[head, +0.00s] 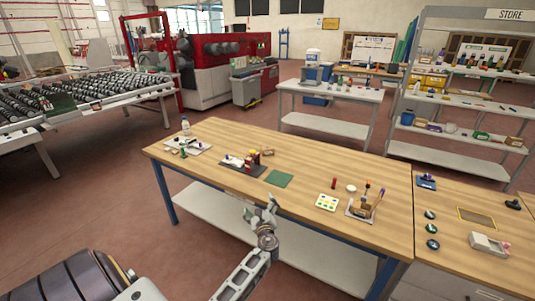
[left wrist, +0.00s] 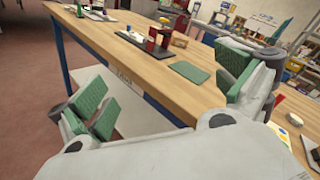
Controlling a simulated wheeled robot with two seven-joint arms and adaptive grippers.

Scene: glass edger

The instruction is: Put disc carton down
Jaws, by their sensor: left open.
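A small brown box (head: 268,153), which may be the disc carton, lies on the wooden workbench (head: 310,165), behind the green mat. It also shows in the left wrist view (left wrist: 180,43), beyond the red items. I cannot read any label on it. My left gripper (head: 260,208) is in front of the bench's near edge, apart from the box. In the left wrist view its two green-padded fingers (left wrist: 165,90) are spread wide with nothing between them. My right gripper is in neither view.
A green mat (head: 279,178) lies near the bench's front edge, beside a dark tray (head: 238,165) with red items. Bare wood lies around the mat.

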